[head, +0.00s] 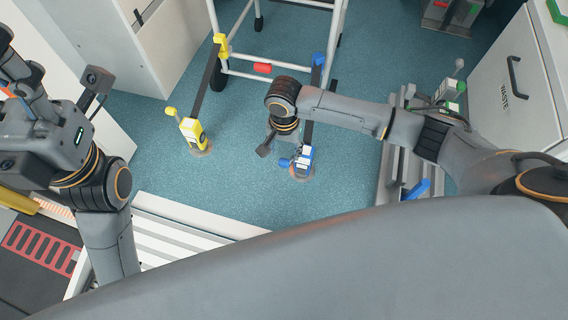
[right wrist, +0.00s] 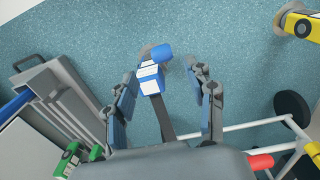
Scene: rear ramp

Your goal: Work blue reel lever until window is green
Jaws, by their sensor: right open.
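The blue reel (head: 304,156) stands on the floor at the foot of a dark strap that runs up to the wheeled frame. Its blue lever (head: 284,163) sticks out to the left; in the right wrist view the lever (right wrist: 161,52) is a blue knob beyond the white-labelled reel body (right wrist: 150,80). My right gripper (right wrist: 162,72) is open, with its two fingers on either side of the reel and lever and gaps visible. The window's colour is too small to tell. My left gripper (head: 22,85) is at the left edge, its fingers unclear.
A yellow reel (head: 193,130) stands to the left on another strap. The white wheeled frame (head: 262,77) stands behind, with a red part on its bar. A grey rail unit (head: 392,160) with a blue handle is at right. A white waste cabinet (head: 512,100) is beyond. Blue floor lies between the reels.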

